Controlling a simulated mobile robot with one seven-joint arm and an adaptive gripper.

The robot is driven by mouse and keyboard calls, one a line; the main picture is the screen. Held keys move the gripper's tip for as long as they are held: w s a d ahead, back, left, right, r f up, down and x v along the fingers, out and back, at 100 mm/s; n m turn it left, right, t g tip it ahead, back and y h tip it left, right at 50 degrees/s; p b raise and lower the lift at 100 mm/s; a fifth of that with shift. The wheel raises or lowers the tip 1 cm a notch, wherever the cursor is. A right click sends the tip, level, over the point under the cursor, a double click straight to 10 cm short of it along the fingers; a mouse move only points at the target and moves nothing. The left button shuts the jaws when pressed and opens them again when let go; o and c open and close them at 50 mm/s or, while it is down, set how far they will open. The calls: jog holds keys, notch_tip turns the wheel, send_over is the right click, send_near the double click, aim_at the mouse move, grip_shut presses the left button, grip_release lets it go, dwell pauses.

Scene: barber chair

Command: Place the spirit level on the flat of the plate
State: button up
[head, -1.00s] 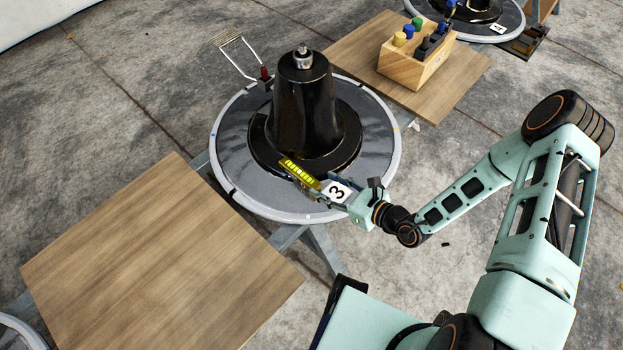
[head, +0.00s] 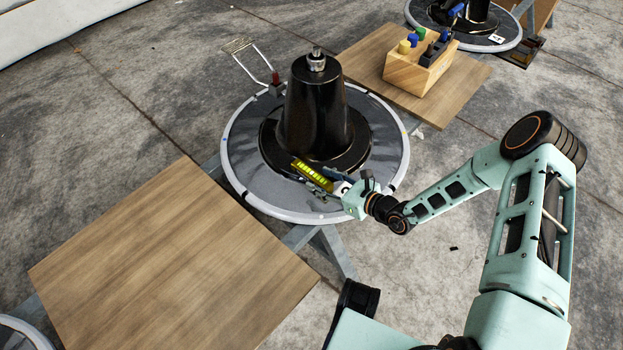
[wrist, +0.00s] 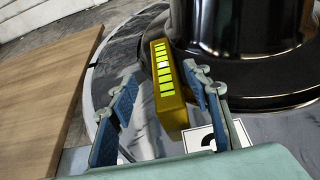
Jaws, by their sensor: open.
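The spirit level (head: 311,175) is a yellow bar with bright yellow-green windows. It is at the front of the round grey plate (head: 240,150), beside the foot of the black cone-shaped hub (head: 314,110). Its underside is hidden, so I cannot tell exactly what it rests on. My gripper (head: 322,182) is open around the level's near part. In the wrist view the level (wrist: 165,85) shows between the two blue-padded fingers of my gripper (wrist: 160,74), closer to the right one. A gap shows on the left side; contact on the right is unclear.
A white numbered card (wrist: 203,140) lies on the plate under my gripper. A bare wooden board (head: 170,265) is at the front left. A wooden tool box (head: 420,70) stands on another board (head: 375,55) behind. A wire-framed handle (head: 252,62) rises at the plate's back left.

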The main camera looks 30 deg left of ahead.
aim_at(315, 176)
jog(key=x, duration=0.1)
jog(key=b+x, duration=0.1)
jog(key=x, duration=0.1)
jog(key=b+x, duration=0.1)
jog(key=x, duration=0.1)
jog(key=shift+w+f, duration=0.1)
jog(key=shift+w, duration=0.2)
grip_shut()
